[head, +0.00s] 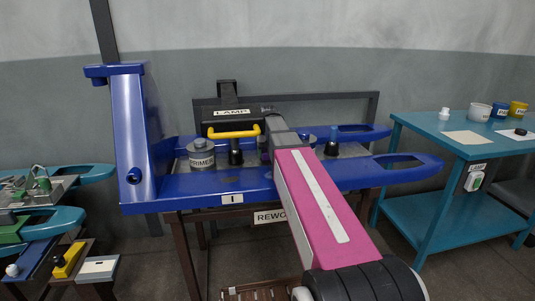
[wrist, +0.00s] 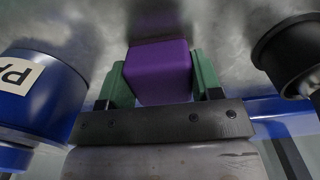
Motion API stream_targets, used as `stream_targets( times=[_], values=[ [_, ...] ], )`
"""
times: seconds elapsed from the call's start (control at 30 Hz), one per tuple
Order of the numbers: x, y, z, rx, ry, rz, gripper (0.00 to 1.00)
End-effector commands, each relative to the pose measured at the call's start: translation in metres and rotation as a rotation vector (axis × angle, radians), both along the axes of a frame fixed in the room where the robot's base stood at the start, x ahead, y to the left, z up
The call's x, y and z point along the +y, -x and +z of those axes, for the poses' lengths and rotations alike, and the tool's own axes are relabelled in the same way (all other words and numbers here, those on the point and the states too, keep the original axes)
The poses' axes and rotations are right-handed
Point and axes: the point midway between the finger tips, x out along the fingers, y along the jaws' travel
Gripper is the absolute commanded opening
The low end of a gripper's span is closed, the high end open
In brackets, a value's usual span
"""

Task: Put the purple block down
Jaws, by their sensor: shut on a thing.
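The purple block (wrist: 158,74) is between the two green fingers of my gripper (wrist: 161,80) in the wrist view. The gripper is shut on it, with a finger against each side. A grey metal surface (wrist: 215,25) shows beyond the block; I cannot tell whether the block touches it. The fingers are mostly hidden there.
A blue can (wrist: 38,95) stands close left of the gripper and a dark round thing (wrist: 290,52) close right in the wrist view. A teal table (head: 450,150) stands right.

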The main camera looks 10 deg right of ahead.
Motion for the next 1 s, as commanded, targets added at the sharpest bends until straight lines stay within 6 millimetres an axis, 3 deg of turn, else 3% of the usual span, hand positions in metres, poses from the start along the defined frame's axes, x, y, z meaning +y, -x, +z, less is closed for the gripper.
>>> stream_targets(
  times=[0.23,0.27,0.3,0.33,0.73,1.0],
  values=[
    [0.000,0.000,-0.003,0.000,0.000,0.000,0.19],
    [0.000,0.000,-0.002,0.000,0.000,0.000,0.69],
    [0.000,0.000,-0.002,0.000,0.000,0.000,0.82],
    [0.000,0.000,-0.002,0.000,0.000,0.000,0.84],
    [0.000,0.000,0.004,-0.001,0.000,0.000,0.84],
    [0.000,-0.001,0.044,-0.002,0.000,0.000,0.84]
  ],
)
